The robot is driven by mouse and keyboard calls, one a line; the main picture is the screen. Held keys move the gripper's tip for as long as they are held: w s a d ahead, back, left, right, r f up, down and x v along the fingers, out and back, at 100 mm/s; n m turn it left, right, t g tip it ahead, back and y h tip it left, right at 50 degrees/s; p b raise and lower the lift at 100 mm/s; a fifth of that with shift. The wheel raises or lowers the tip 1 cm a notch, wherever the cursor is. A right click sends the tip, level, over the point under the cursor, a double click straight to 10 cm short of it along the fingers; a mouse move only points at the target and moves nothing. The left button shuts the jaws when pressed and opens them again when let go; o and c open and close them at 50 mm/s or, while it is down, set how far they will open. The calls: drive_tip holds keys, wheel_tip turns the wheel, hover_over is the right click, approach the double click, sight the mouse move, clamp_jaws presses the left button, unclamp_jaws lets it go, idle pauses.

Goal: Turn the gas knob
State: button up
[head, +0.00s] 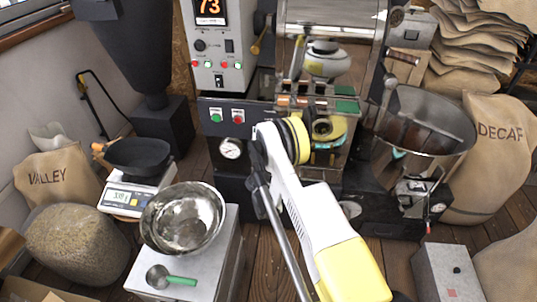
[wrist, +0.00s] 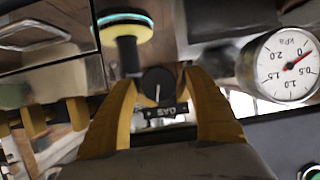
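The gas knob (wrist: 157,85) is a round black knob with a white pointer line, in the middle of the wrist view. A label reading GAS (wrist: 166,110) sits just below it, upside down in this view. My gripper (wrist: 158,82) has its two yellow fingers spread, one on each side of the knob. A small gap seems to show on both sides; how deep the fingers reach is hard to tell. In the head view my arm hides the fingers and the knob.
A pressure gauge (wrist: 285,65), marked kPa, is close to the right finger; it also shows in the head view (head: 231,148). A black-stemmed part with a yellow and teal disc (wrist: 126,35) is above the left finger. A steel bowl (head: 184,218) stands on the left pedestal.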

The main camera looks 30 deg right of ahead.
drive_tip(key=c, duration=1.2)
drive_tip(key=shift+a+n+h, duration=0.15)
drive_tip(key=shift+n+h, duration=0.25)
drive_tip(key=shift+n, duration=0.2)
drive_tip(key=shift+n+g+h, duration=0.3)
drive_tip(key=shift+n, duration=0.2)
drive_tip(key=o, duration=1.2)
